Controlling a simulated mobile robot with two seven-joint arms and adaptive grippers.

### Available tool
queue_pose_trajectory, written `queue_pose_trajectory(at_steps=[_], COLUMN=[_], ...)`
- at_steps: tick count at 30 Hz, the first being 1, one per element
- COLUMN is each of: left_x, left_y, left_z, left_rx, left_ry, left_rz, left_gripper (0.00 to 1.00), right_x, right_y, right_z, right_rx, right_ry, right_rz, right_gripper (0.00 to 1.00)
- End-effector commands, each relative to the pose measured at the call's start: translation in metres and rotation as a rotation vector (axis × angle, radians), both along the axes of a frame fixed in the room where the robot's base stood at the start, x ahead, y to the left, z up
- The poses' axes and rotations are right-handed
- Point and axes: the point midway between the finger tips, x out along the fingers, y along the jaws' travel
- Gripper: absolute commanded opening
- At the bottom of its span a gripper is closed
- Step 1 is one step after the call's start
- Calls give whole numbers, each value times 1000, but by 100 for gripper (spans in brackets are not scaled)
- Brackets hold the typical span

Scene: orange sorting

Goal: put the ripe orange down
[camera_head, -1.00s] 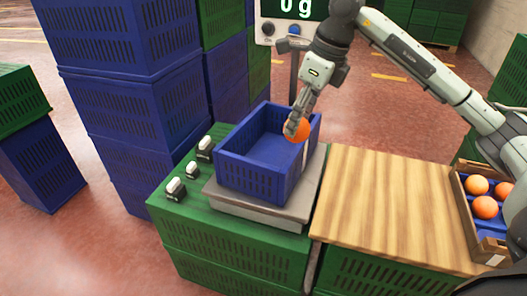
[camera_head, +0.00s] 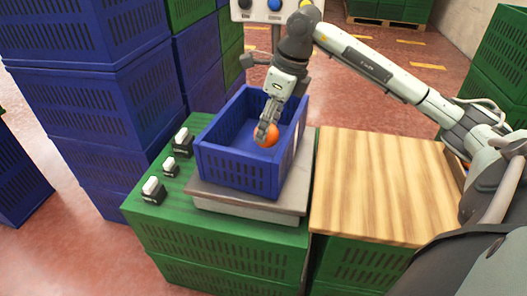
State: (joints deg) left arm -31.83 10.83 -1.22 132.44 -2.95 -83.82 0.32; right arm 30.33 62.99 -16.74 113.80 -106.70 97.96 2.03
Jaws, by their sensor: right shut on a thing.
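An orange (camera_head: 266,135) is held in my right gripper (camera_head: 264,130), whose fingers are shut on it. The gripper points down into the open top of a blue crate (camera_head: 240,168), and the orange shows against the crate's inside. I cannot tell whether the orange touches the crate floor. The crate stands upright on the grey plate of a scale (camera_head: 236,203). The visible part of the crate's inside looks empty apart from the orange. My left gripper does not show.
The scale sits on green crates (camera_head: 220,245), with several small black-and-white devices (camera_head: 170,168) at its left. A bare wooden board (camera_head: 375,185) lies to the right. Tall blue crate stacks (camera_head: 80,110) stand at the left. The scale's display post (camera_head: 275,12) rises behind.

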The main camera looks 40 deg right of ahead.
Motion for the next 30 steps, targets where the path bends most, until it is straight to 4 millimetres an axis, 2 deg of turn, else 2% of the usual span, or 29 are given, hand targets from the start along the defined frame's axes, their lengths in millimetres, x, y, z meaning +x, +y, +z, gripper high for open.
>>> queue_pose_trajectory(at_steps=[3,11,16,28,29,30], left_x=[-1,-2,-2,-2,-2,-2], left_y=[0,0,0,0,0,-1], left_z=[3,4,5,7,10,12], left_rx=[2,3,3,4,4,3], left_ry=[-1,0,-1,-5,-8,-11], left_rz=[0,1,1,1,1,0], left_gripper=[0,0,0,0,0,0], right_x=[-1,-1,-1,0,0,0], right_y=[0,0,1,0,0,0], right_z=[-23,-45,-69,-74,-74,-74], right_rx=[2,2,2,0,0,0], right_ry=[3,3,2,-1,0,0], right_rz=[1,1,2,1,1,1], right_gripper=[17,17,17,17,50,55])
